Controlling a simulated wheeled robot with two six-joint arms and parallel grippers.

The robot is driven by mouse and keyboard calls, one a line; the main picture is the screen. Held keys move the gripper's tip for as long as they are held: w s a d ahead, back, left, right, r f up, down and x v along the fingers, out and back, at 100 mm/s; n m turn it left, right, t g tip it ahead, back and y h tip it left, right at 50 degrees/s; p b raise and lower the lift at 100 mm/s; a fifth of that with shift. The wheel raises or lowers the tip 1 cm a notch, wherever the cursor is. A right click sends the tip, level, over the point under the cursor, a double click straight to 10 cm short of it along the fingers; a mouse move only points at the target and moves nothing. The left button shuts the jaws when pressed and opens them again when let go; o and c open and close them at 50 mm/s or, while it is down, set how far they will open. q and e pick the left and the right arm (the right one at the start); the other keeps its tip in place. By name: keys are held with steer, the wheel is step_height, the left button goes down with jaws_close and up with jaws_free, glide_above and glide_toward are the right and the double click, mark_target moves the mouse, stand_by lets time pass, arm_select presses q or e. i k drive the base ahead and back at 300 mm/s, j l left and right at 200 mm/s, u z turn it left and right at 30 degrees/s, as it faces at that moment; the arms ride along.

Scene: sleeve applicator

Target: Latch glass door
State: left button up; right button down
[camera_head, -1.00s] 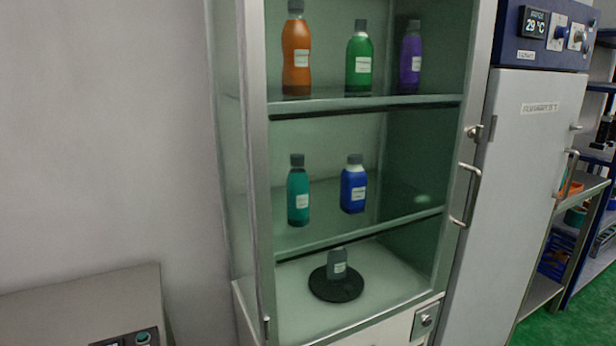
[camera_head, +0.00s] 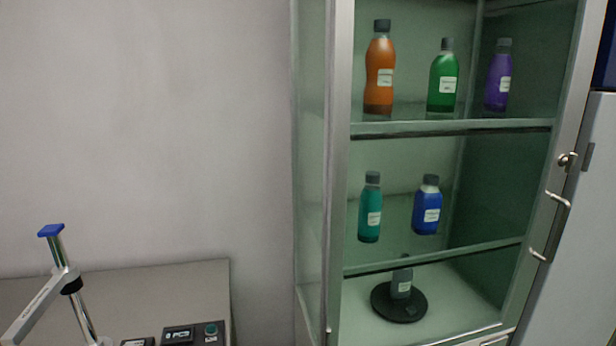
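The glass door (camera_head: 450,160) covers the front of a metal-framed cabinet and appears closed against its frame. A bar handle (camera_head: 552,226) runs down the door's right edge. A small round latch knob (camera_head: 567,160) sits above the handle on the right frame; I cannot tell whether it is latched. Neither of my grippers is in view.
Several bottles, such as the orange bottle (camera_head: 379,70) and the blue bottle (camera_head: 428,206), stand on shelves behind the glass. A grey bench (camera_head: 150,290) at lower left carries a device with a blue-topped arm (camera_head: 51,230). A pale cabinet door (camera_head: 590,240) adjoins at right.

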mark_target(569, 162)
steer(key=z, duration=1.4)
